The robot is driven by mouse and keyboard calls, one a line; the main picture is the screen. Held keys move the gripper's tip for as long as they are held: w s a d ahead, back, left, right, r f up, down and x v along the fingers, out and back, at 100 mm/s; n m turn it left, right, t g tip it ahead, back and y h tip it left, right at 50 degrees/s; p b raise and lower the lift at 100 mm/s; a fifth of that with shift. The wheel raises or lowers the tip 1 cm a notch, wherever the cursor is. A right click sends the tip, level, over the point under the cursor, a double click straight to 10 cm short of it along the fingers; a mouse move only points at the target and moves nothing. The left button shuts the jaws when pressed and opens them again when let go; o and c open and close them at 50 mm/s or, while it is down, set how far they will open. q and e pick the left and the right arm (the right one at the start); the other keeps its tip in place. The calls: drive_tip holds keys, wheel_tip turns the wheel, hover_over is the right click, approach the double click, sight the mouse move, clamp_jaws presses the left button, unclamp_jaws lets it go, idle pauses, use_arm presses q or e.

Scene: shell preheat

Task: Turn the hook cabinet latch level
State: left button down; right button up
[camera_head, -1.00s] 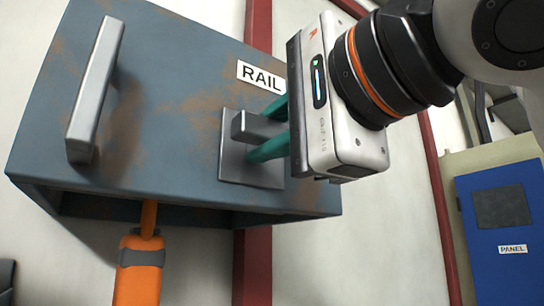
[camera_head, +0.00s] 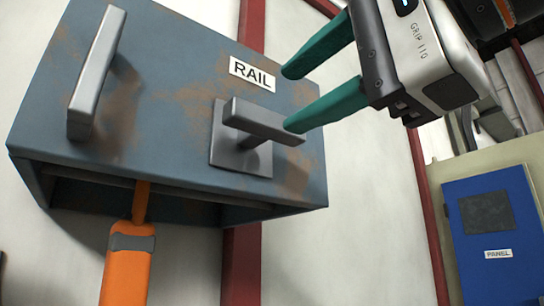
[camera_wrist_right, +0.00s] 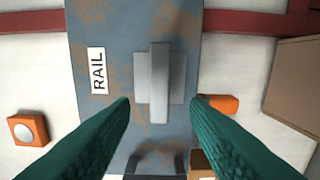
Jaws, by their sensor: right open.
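The grey bar latch (camera_head: 262,120) sits on a square metal plate (camera_head: 226,152) on the front of the blue-grey, rust-stained cabinet labelled RAIL (camera_head: 170,75). The bar runs in line with the label's text, so it looks level with the cabinet. My right gripper (camera_head: 291,97) is open with teal fingers, at the right of the latch; its lower fingertip shows close to the bar's right end. In the right wrist view, the latch (camera_wrist_right: 159,75) lies between the two fingertips (camera_wrist_right: 161,103), with space on both sides. My left gripper is out of view.
A pale vertical handle (camera_head: 96,75) stands at the cabinet's left. An orange-handled item (camera_head: 128,262) hangs below the cabinet. A blue panel box (camera_head: 490,225) is at the right. Red uprights run along the white wall.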

drive_tip(key=shift+b+v, duration=0.45)
drive_tip(key=shift+v, duration=1.85)
drive_tip(key=shift+w+a, duration=0.1)
drive_tip(key=shift+w, duration=0.05)
